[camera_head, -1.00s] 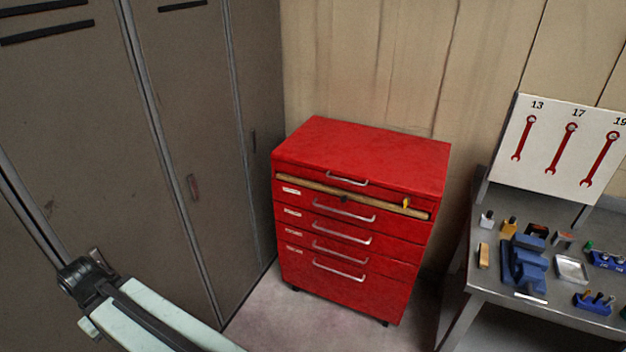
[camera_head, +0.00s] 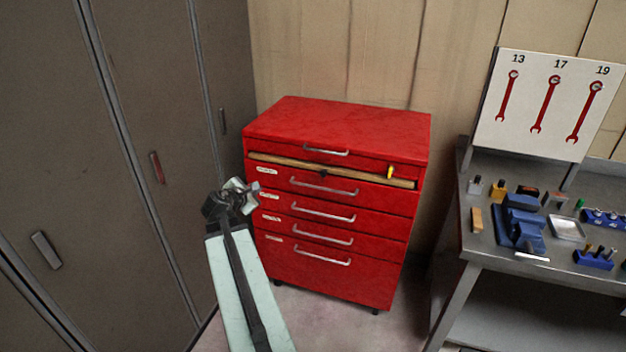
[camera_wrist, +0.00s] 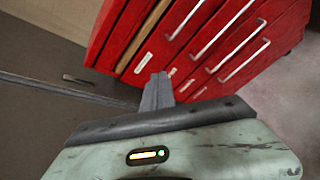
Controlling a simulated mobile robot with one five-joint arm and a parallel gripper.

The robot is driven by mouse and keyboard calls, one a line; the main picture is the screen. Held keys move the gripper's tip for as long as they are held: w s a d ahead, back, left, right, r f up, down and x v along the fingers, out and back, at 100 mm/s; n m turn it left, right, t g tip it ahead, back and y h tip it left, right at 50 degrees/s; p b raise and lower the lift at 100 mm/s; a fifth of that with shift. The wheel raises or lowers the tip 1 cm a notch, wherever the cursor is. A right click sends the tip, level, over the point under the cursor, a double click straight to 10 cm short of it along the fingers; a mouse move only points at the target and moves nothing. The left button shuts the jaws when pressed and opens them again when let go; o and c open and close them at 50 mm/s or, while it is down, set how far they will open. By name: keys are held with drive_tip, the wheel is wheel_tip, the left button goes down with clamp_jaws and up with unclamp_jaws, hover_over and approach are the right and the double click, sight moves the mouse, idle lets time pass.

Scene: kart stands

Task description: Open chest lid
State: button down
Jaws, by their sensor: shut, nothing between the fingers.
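A red tool chest (camera_head: 335,240) stands against the wall in the head view. Its lid (camera_head: 340,128) is down, with a silver handle (camera_head: 326,151) on its front edge. A wooden strip (camera_head: 290,168) runs across the front below the lid, with a yellow object (camera_head: 390,172) near its right end. Several drawers with silver handles sit below, all shut. My gripper (camera_head: 250,187) is in front of the chest's left edge, left of and lower than the lid handle. In the wrist view my gripper (camera_wrist: 157,85) is shut and empty, with the chest's drawer fronts (camera_wrist: 225,45) beyond it.
Grey lockers (camera_head: 130,170) stand close on the left. A metal workbench (camera_head: 480,250) on the right holds a blue vise (camera_head: 520,222) and small tools. A board with several red wrenches (camera_head: 550,100) stands behind it. Some floor shows around the chest's base.

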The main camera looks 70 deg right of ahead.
drive_tip(key=s+d+r+n+h+b, duration=0.1)
drive_tip(key=s+d+n+h+b, duration=0.2)
drive_tip(key=s+d+n, duration=0.7)
drive_tip(key=d+m, duration=0.1)
drive_tip(key=d, duration=0.3)
drive_tip(key=s+d+m+b, duration=0.1)
drive_tip(key=d, duration=0.2)
drive_tip(key=d+f+m, duration=0.1)
drive_tip(key=d, duration=0.3)
drive_tip(key=shift+s+d+f+g+b, duration=0.1)
drive_tip(key=shift+s+d+g+b, duration=0.2)
drive_tip(key=shift+s+g, duration=0.1)
drive_tip(key=r+p, duration=0.2)
drive_tip(key=a+r+p, duration=0.1)
drive_tip(key=r+p, duration=0.1)
drive_tip(key=shift+d+r, duration=0.1)
drive_tip(key=shift+r, duration=0.05)
